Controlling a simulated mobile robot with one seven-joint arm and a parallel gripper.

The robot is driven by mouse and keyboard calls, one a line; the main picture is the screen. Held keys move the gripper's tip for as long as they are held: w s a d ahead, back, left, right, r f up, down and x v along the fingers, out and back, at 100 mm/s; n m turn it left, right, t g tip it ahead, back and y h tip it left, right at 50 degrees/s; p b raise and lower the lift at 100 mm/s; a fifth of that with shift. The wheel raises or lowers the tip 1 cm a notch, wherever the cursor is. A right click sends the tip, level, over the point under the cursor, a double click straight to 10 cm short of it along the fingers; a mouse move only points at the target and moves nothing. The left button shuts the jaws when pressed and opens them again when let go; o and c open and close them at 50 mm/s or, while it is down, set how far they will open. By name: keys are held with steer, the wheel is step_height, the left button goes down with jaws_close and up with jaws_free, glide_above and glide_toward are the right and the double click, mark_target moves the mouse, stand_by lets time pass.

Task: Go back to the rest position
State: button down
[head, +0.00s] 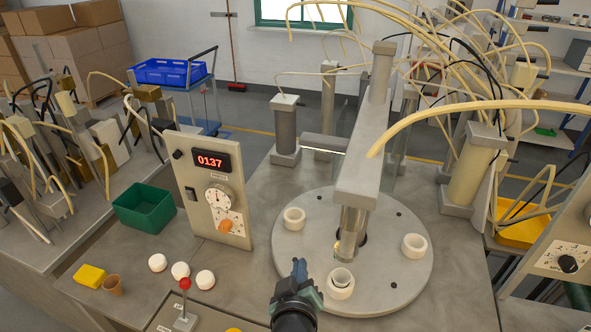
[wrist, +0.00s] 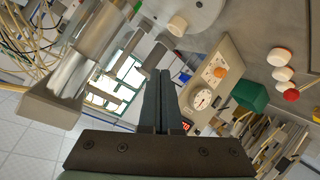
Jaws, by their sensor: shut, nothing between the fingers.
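My gripper (head: 299,268) is in the lower middle of the head view, in front of the round grey turntable (head: 330,208). Its fingers are shut and empty, and they also show in the wrist view (wrist: 163,85). The turntable carries white ring sockets: one at the left (head: 294,218), one at the right (head: 414,246) and one at the front (head: 340,286), just right of my gripper. A metal cylinder head (head: 352,228) hangs from the grey overhead arm above the turntable. The gripper appears apart from the front socket.
A control panel (head: 212,190) reading 0137 stands left of the turntable. A yellow hose (head: 470,112) arches at the right.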

step_height(320, 180, up, 33)
steer(key=m+t, duration=0.3)
steer(key=t, duration=0.5)
steer(key=s+r+m+t, duration=0.1)
steer(key=s+r+t, duration=0.2)
steer(key=s+r, duration=0.4)
steer(key=s+r+m+t+y+b, duration=0.1)
steer(key=s+r+t, duration=0.2)
steer(key=s+r, duration=0.5)
step_height(320, 180, up, 5)
steer(key=shift+a+r+m, duration=0.1)
steer(key=shift+a+m, duration=0.3)
steer(key=shift+w, duration=0.1)
